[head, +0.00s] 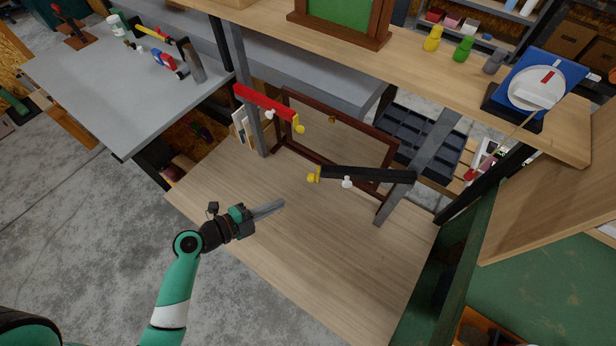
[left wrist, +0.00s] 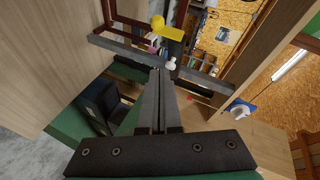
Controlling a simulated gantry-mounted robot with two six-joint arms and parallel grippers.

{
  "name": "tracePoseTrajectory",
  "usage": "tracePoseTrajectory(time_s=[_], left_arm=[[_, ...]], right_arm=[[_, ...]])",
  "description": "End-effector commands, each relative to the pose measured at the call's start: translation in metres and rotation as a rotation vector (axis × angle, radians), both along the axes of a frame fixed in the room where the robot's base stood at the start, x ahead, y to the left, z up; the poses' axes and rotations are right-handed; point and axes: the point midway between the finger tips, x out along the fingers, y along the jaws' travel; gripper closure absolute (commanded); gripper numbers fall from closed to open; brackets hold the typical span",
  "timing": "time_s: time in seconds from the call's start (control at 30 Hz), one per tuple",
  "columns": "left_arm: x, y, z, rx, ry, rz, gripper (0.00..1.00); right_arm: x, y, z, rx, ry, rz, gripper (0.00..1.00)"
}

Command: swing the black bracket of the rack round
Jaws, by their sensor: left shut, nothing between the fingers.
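The black bracket (head: 375,175) of the rack juts leftward from the right grey post (head: 425,155) in the head view. It has a yellow end (head: 314,173) and a white knob (head: 347,183) below it. The red bracket (head: 262,102) is on the left grey post (head: 245,90), its own yellow end pointing right. My left gripper (head: 281,205) is shut and empty, left of and nearer than the black bracket's yellow end, apart from it. In the left wrist view, a yellow piece (left wrist: 172,34) and a white knob (left wrist: 171,63) show beyond the shut fingertips (left wrist: 160,72). My right gripper is not in view.
A dark brown frame (head: 345,122) stands behind the brackets. The plank bench top (head: 330,255) is clear in front. An upper shelf (head: 400,60) holds small yellow, green and grey figures and a blue scale-like item (head: 545,75). A grey table (head: 110,85) stands left.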

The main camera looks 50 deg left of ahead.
Motion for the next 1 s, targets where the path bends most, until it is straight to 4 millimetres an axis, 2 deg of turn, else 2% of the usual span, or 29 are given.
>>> tracePoseTrajectory(time_s=[0.17,0.27,0.67,0.83,1.0], left_arm=[[0.005,0.0,-0.004,-0.001,-0.002,-0.002,1.0],[0.016,-0.002,-0.009,0.0,-0.002,-0.005,1.0],[0.095,-0.011,-0.033,-0.002,-0.002,-0.006,1.0],[0.114,0.006,-0.047,-0.003,-0.003,0.001,1.0],[0.122,0.013,-0.052,-0.003,-0.002,0.0,1.0]], right_arm=[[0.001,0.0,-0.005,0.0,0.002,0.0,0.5],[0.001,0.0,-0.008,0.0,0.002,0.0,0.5],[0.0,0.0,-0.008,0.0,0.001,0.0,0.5],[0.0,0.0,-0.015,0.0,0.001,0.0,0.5],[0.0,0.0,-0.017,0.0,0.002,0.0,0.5]])
